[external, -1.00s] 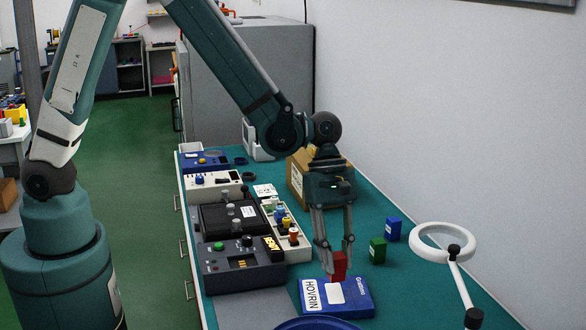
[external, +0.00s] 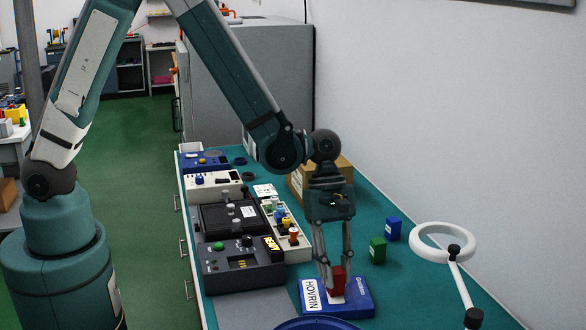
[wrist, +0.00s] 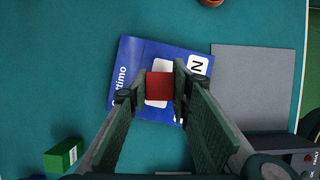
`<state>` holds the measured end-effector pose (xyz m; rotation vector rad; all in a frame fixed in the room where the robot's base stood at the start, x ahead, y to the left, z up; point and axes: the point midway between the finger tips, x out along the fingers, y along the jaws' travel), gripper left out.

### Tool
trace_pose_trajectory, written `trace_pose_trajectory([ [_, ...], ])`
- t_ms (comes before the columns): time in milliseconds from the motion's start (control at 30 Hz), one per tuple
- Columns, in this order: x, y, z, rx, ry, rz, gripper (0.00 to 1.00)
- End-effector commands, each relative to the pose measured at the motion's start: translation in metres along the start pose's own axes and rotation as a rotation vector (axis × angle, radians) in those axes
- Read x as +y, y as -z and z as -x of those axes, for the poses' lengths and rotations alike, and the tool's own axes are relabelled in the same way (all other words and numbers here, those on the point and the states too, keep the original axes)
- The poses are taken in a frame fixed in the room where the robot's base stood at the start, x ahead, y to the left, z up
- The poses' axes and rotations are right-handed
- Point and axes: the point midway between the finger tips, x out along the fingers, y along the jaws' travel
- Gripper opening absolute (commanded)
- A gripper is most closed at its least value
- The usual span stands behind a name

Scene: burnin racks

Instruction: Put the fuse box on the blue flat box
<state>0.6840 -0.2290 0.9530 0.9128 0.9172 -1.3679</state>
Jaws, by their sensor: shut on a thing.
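The red fuse box (external: 337,281) is a small block held upright between the fingertips of my gripper (external: 336,270). The blue flat box (external: 359,299) lies on the teal bench top, with white lettering and a white label on its top. The red block is over the middle of it, at or very near its top face; I cannot tell if they touch. In the wrist view the red block (wrist: 160,86) sits between both fingers, over the white label of the blue flat box (wrist: 134,58).
A green box (external: 377,250) and a small blue box (external: 393,229) stand to the right behind. A white ring lamp (external: 430,251) is further right. Grey and black instruments (external: 240,276) line the left side. A blue round rim (external: 310,324) lies in front, and a grey mat (wrist: 255,85) beside.

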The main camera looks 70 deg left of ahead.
Motion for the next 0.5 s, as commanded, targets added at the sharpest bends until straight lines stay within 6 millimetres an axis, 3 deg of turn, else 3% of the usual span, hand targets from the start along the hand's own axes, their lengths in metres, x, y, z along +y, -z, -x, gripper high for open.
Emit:
trace_pose_trajectory([
  [167,0.0001,0.0013,-0.0033,0.000,0.000,0.000,0.09],
  [200,0.0001,0.0014,-0.0035,0.000,0.000,0.000,0.23],
  [300,0.0001,0.0011,-0.0027,0.000,0.000,0.000,0.36],
  [500,0.0001,0.0010,-0.0026,0.000,0.000,0.000,0.36],
])
